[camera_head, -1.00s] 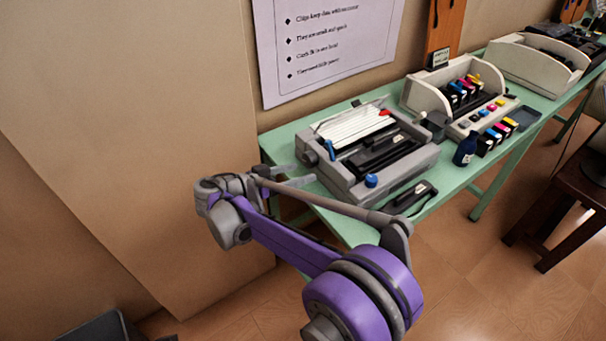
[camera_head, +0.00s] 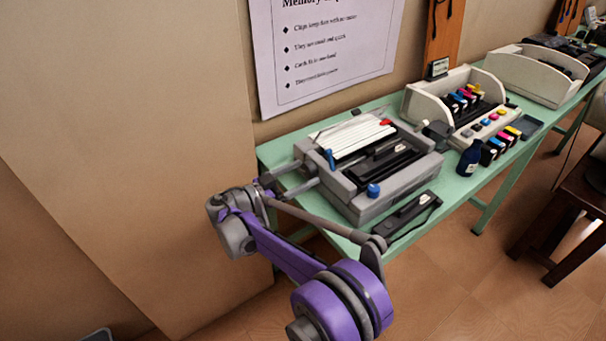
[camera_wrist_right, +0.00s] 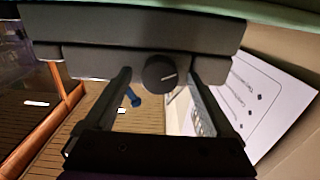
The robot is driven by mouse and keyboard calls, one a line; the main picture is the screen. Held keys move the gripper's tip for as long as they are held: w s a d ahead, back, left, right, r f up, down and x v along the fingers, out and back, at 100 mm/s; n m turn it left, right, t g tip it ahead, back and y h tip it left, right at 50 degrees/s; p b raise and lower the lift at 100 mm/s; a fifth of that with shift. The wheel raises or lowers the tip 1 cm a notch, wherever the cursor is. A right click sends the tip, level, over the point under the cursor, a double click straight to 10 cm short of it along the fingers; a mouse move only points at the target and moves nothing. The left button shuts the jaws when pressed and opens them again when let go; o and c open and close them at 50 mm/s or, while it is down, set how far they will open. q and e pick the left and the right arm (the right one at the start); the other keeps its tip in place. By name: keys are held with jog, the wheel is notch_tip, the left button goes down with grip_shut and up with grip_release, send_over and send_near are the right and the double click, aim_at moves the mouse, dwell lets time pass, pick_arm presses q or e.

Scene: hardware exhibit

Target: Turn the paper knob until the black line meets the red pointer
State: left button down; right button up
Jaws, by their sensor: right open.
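The grey printer (camera_head: 350,205) stands on the green table. White paper (camera_head: 352,138) lies in its top, with a small red pointer (camera_head: 386,122) at the paper's right end. A black line on the paper is too small to make out for sure. My right gripper (camera_head: 309,173) is at the printer's left side, open. In the right wrist view, the dark round paper knob (camera_wrist_right: 160,72) with a light mark shows between the two fingertips of that gripper (camera_wrist_right: 160,78), with gaps on both sides. The knob is hard to make out in the head view. My left gripper is out of view.
A blue lever (camera_head: 330,158) and a blue knob (camera_head: 373,190) are on the printer. A black cartridge (camera_head: 412,211) lies before it. Right of it are a white cartridge unit (camera_head: 428,104) and a blue bottle (camera_head: 469,158). The wall is close behind the table.

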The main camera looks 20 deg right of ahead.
jog(key=shift+w+d, duration=0.15)
jog(key=shift+d, duration=0.3)
jog(key=shift+c, duration=0.3)
jog(key=c, duration=1.3)
